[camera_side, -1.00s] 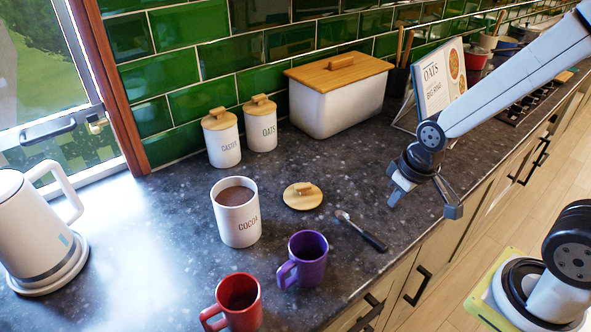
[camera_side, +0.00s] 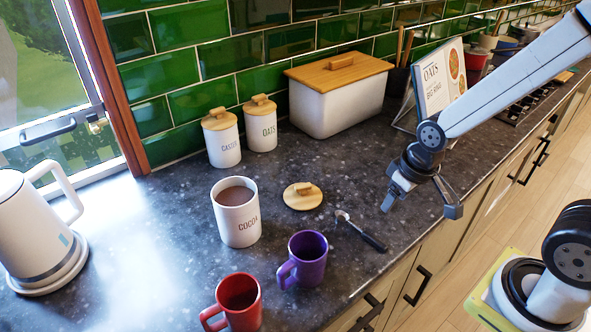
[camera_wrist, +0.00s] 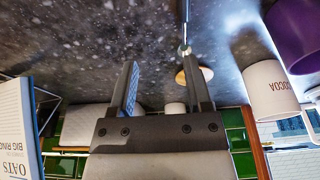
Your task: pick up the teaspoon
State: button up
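The teaspoon lies on the dark counter, its metal bowl (camera_side: 342,214) toward the round wooden lid and its black handle (camera_side: 372,241) toward the counter's front edge. In the wrist view the teaspoon (camera_wrist: 184,34) shows at top centre, just beyond the tip of the right-hand finger. My gripper (camera_side: 421,206) hangs to the right of the teaspoon in the side view, apart from it.
The purple mug (camera_side: 305,260) stands left of the teaspoon, with the red mug (camera_side: 240,303) nearer the camera. The open cocoa canister (camera_side: 238,222) and its wooden lid (camera_side: 302,196) are behind. A recipe book (camera_side: 436,80) stands behind my gripper. The counter right of the teaspoon is clear.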

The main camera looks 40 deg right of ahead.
aim_at(367, 233)
dwell(0.3)
jog(key=shift+w+a+f+g, duration=0.45)
jog(key=shift+w+a+g, duration=0.2)
jog(key=shift+w+a, duration=0.1)
jog(key=shift+w+a+f+g, duration=0.45)
jog(key=shift+w+a+g, duration=0.2)
jog(key=shift+a, duration=0.1)
jog(key=shift+f, duration=0.15)
jog(key=shift+f, duration=1.15)
jog(key=shift+f, duration=0.1)
jog(key=shift+a+f, duration=0.2)
jog(key=shift+f, duration=2.3)
grip_shut()
